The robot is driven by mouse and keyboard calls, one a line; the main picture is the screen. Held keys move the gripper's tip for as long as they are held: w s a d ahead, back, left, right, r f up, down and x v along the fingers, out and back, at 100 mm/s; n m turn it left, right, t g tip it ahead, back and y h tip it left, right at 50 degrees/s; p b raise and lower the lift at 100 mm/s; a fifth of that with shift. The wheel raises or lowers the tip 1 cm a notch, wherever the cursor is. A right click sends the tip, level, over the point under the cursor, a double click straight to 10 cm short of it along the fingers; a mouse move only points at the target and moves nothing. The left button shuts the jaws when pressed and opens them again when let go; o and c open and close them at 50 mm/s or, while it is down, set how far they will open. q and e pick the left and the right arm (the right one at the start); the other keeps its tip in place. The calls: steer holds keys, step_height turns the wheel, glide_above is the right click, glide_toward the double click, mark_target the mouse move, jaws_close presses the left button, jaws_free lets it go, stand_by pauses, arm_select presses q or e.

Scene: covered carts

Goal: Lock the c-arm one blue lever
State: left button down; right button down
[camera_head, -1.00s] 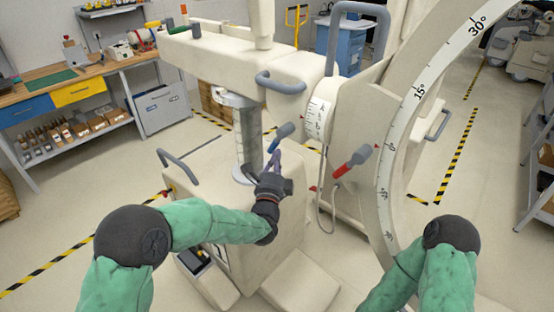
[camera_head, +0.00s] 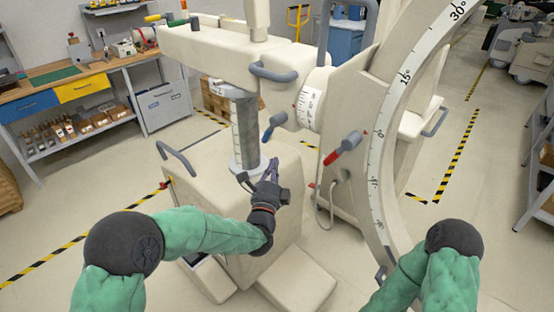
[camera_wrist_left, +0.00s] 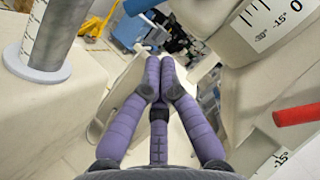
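The blue lever (camera_head: 267,133), with a grey end at its upper right, sits below the round white scale drum of the c-arm (camera_head: 378,150). My left gripper (camera_head: 272,165) is below the blue lever with a visible gap, above the cream base and beside the column. In the left wrist view, its two purple fingers (camera_wrist_left: 160,68) come together at the tips with nothing seen between them. I cannot clearly make out the blue lever in that view. My right gripper is out of view; only my right elbow and arm show at the lower right.
A red lever (camera_head: 331,157) is right of the blue one and also shows in the left wrist view (camera_wrist_left: 298,114). A grey column (camera_head: 246,130) stands close left of my left gripper. A grey rail (camera_head: 272,74) is above. A workbench (camera_head: 90,72) is at far left.

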arm_select(q)
steer(key=v, duration=0.6)
steer(key=shift+s, duration=0.4)
steer(key=shift+f, duration=0.1)
steer(key=s+a+f+n+g, duration=0.1)
steer(key=s+f+n+g, duration=0.25)
steer(key=f, duration=0.65)
steer(key=s+f+n+g, duration=0.2)
steer(key=f+n+g, duration=0.25)
steer(key=f, duration=0.45)
steer(key=s+a+f+n+g, duration=0.1)
steer(key=s+f+n+g, duration=0.3)
steer(key=f, duration=0.6)
steer(key=s+f+n+g+h, duration=0.1)
steer(key=s+f+n+g, duration=0.3)
steer(key=s, duration=0.6)
steer(key=s+f+n+g+h, duration=0.1)
steer(key=s+f+n+g, duration=0.3)
steer(key=s+f+n, duration=0.5)
steer(key=shift+s+f+n, duration=0.3)
steer(key=shift+s+f, duration=0.05)
steer(key=shift+s, duration=0.1)
